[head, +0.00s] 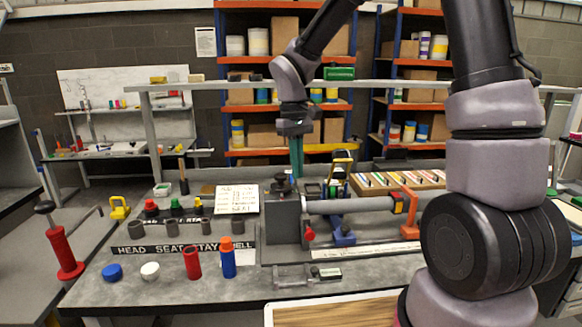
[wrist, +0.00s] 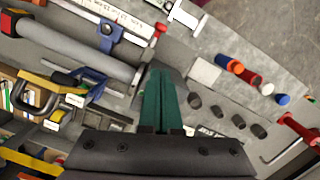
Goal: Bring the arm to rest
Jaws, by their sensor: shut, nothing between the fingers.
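My arm reaches in from the right in the head view and bends down over the bench. My gripper (head: 296,168) hangs above the grey workbench, with its green fingers pointing down near the grey block of the bench fixture (head: 285,225). In the wrist view my gripper (wrist: 159,75) shows its two green fingers together, with nothing between them. The grey tube of the fixture (wrist: 75,55) lies left of the fingers there. I cannot tell the exact height of the fingertips above the bench.
On the bench (head: 130,290) stand a blue bottle (head: 228,262), a red cylinder (head: 192,263), a white cap (head: 150,270) and a blue cap (head: 112,272). Several grey cups stand behind a labelled strip (head: 180,248). A tray of coloured markers (head: 400,180) lies at the back right. Shelves stand behind.

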